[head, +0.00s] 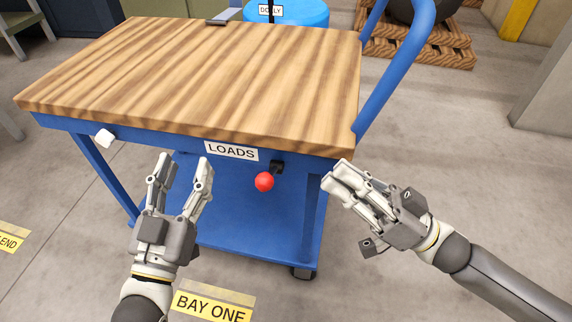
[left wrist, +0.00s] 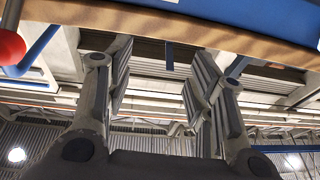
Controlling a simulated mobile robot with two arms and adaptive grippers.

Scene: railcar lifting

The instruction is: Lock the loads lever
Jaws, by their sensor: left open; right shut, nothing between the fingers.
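The loads lever (head: 264,181) has a red ball knob and a dark mount under the front edge of the cart, just right of the LOADS label (head: 231,151). The red knob also shows at the left edge of the left wrist view (left wrist: 10,46). My left gripper (head: 184,165) is open and empty in front of the cart, left of the lever and apart from it. Its two fingers also show in the left wrist view (left wrist: 160,75). My right gripper (head: 336,177) is shut and empty near the cart's front right corner, right of the lever.
The blue cart has a wooden top (head: 200,80), a lower blue shelf (head: 240,225) and a blue push handle (head: 395,75). A white knob (head: 105,138) sits at its left front. A blue drum labelled DOLLY (head: 300,12) and wooden pallets (head: 430,48) stand behind.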

